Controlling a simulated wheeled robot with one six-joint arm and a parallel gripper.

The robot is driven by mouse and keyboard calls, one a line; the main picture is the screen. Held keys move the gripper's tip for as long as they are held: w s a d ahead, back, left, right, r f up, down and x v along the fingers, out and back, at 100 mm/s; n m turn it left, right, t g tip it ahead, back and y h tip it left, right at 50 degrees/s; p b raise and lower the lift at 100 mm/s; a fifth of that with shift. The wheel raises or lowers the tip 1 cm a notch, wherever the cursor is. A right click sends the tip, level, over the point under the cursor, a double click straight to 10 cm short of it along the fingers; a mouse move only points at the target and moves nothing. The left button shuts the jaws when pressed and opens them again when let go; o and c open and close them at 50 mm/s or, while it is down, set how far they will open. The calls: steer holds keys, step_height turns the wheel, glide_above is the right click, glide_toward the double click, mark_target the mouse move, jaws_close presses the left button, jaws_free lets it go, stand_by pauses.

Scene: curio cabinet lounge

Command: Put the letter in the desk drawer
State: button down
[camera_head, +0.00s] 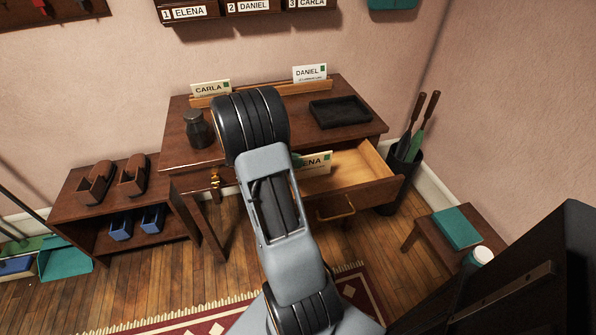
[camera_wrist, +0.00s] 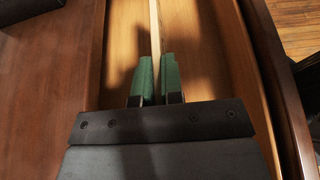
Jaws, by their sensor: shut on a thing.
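A cream letter marked "ELENA", partly covered by my arm (camera_head: 318,163), is upright over the open desk drawer (camera_head: 375,190). In the wrist view the letter (camera_wrist: 155,30) shows edge-on as a thin pale strip between my green fingertips. My gripper (camera_wrist: 158,78) is shut on it, with the drawer's wooden floor below. In the head view my arm hides most of the gripper. I cannot tell whether the letter touches the drawer floor. Letters marked "CARLA" (camera_head: 211,89) and "DANIEL" (camera_head: 310,73) stand in a wooden rack on the desk (camera_head: 285,100).
A black tray (camera_head: 339,112) and a dark jar (camera_head: 198,129) stand on the desk. A dark bin with garden tools (camera_head: 404,165) is right of the drawer. A low shelf (camera_head: 75,190) stands left, and a stool with a teal book (camera_head: 457,228) at right.

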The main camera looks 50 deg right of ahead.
mark_target(298, 170)
steer(key=shift+s+d+f, duration=0.1)
steer(key=shift+d+f, duration=0.15)
steer(key=shift+f, duration=0.1)
steer(key=shift+d+f+b, duration=0.2)
steer(key=shift+f+b, duration=0.45)
steer(key=shift+f, duration=1.05)
steer(key=shift+f, duration=0.15)
steer(key=c, duration=1.3)
jaws_free()
steer(key=shift+o, duration=0.2)
